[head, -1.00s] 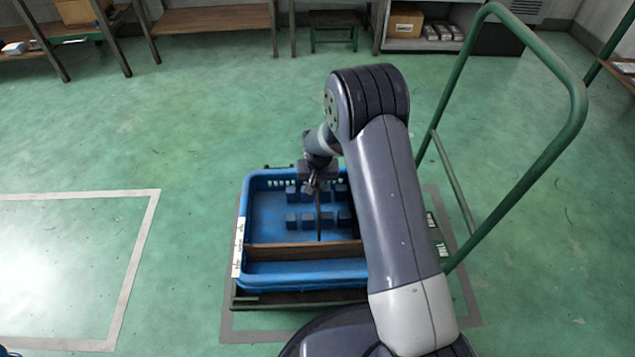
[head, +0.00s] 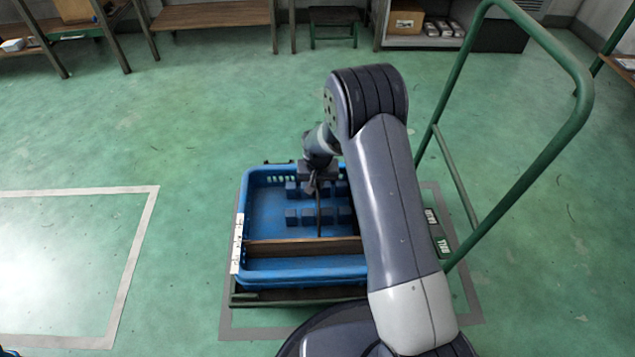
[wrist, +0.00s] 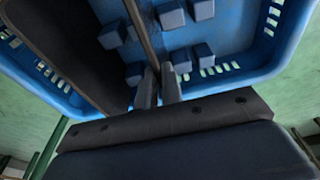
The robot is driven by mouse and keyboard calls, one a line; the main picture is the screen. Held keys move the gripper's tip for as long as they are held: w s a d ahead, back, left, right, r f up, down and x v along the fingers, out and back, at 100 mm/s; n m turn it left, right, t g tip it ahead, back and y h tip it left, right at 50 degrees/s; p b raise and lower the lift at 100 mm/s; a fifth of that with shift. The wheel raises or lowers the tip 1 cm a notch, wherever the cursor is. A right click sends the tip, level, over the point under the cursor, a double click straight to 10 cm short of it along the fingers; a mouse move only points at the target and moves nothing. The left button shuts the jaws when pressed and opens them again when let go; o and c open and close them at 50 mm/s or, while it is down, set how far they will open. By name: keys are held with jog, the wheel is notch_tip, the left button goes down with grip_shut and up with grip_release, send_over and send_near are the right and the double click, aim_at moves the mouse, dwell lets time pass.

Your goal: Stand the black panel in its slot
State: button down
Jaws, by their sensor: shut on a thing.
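My gripper (wrist: 158,88) is shut on the black panel (wrist: 143,32), which shows edge-on as a thin dark strip in the wrist view. In the head view the panel (head: 319,215) is a narrow upright strip below my gripper (head: 318,185), inside the blue tray (head: 262,212). Blue blocks stand in two rows on the tray floor, and the panel lies in line with a gap between them, with blocks (head: 292,217) on both sides. Whether its lower edge sits in the slot cannot be told. My arm hides the tray's right part.
A brown divider board (head: 290,248) crosses the tray near its front; it also shows at left in the wrist view (wrist: 70,45). The tray sits on a cart with a green handle (head: 578,110) at right. The floor to the left is clear.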

jog(key=shift+f+b, duration=0.75)
jog(key=shift+f, duration=0.4)
jog(key=c, duration=1.5)
grip_release()
jog(key=r+p, duration=0.1)
jog(key=r, duration=0.2)
jog(key=s+r+p, duration=0.1)
jog(key=r, duration=0.3)
jog(key=s+r+p, duration=0.1)
jog(key=r+p, duration=0.1)
jog(key=r, duration=0.1)
jog(key=shift+r, duration=0.35)
